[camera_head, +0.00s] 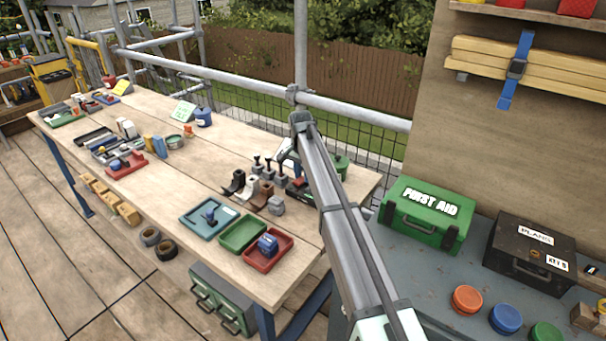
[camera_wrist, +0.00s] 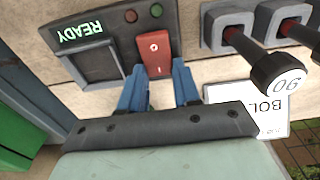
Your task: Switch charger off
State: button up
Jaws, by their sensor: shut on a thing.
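The charger (camera_wrist: 72,38) is a dark box in the wrist view, with a lit green READY sign and a dark recessed bay below it. A red rocker switch (camera_wrist: 154,50) marked with a circle and a line sits on its right part. A small red lamp and a green lamp are beside the switch. My gripper (camera_wrist: 160,84) has its blue fingers on either side of the switch's lower end and is shut on it. In the head view my arm hides most of the charger, and the fingertips cannot be made out.
Black-knobbed levers (camera_wrist: 275,70), one marked 90, stand close right of the charger. A white label (camera_wrist: 262,118) lies below them. On the workbench (camera_head: 180,215) are a teal tray (camera_head: 190,222), a green tray (camera_head: 240,236) and a red tray (camera_head: 283,252). A green first aid box (camera_head: 425,225) stands right.

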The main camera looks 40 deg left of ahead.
jog(key=t, duration=0.1)
jog(key=s+t, duration=0.1)
jog(key=shift+d+r+t, duration=0.1)
jog(key=shift+t, duration=0.7)
jog(key=shift+r, duration=0.1)
jog(key=o, duration=1.1)
jog(key=shift+c, duration=0.2)
jog(key=v, duration=1.3)
jog(key=shift+r, duration=0.4)
jog(key=shift+s, duration=0.1)
